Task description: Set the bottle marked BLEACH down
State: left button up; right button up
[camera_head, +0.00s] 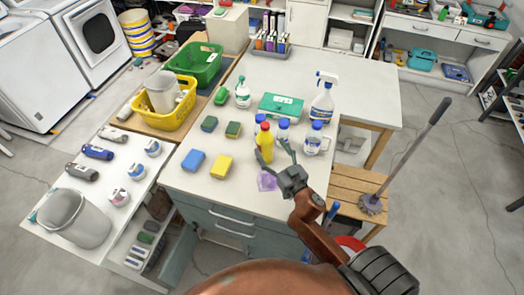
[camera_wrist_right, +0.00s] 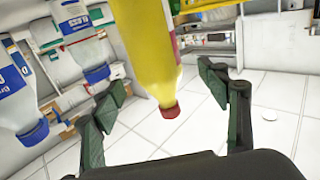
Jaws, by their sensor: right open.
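A yellow bottle with a red cap (camera_head: 264,142) stands upright on the white worktop. It also shows large in the right wrist view (camera_wrist_right: 148,45), where the picture is upside down. My right gripper (camera_head: 277,156) is open, with its fingers on either side of the yellow bottle; I cannot tell if they touch it. A white jug with a blue cap (camera_head: 314,142) stands to the right, and smaller blue-capped bottles (camera_head: 283,131) stand behind. I cannot read the word BLEACH on any bottle. My left gripper is not in view.
A spray bottle (camera_head: 322,101) and a green box (camera_head: 281,106) stand farther back. Sponges (camera_head: 221,167) lie to the left, and a small purple item (camera_head: 267,181) lies near the front edge. The worktop's back right is clear. A long-handled brush (camera_head: 408,147) leans at the right.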

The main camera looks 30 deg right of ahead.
aim_at(269, 146)
jog(key=shift+w+d, duration=0.15)
jog(key=shift+w, duration=0.3)
jog(key=w, duration=0.3)
jog(key=shift+w+d+f, duration=0.15)
jog(key=shift+w+f, duration=0.05)
jog(key=shift+w, duration=0.55)
jog(key=c, duration=0.7)
grip_shut()
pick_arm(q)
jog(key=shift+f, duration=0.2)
pick_arm(e)
jog(key=shift+r, duration=0.1)
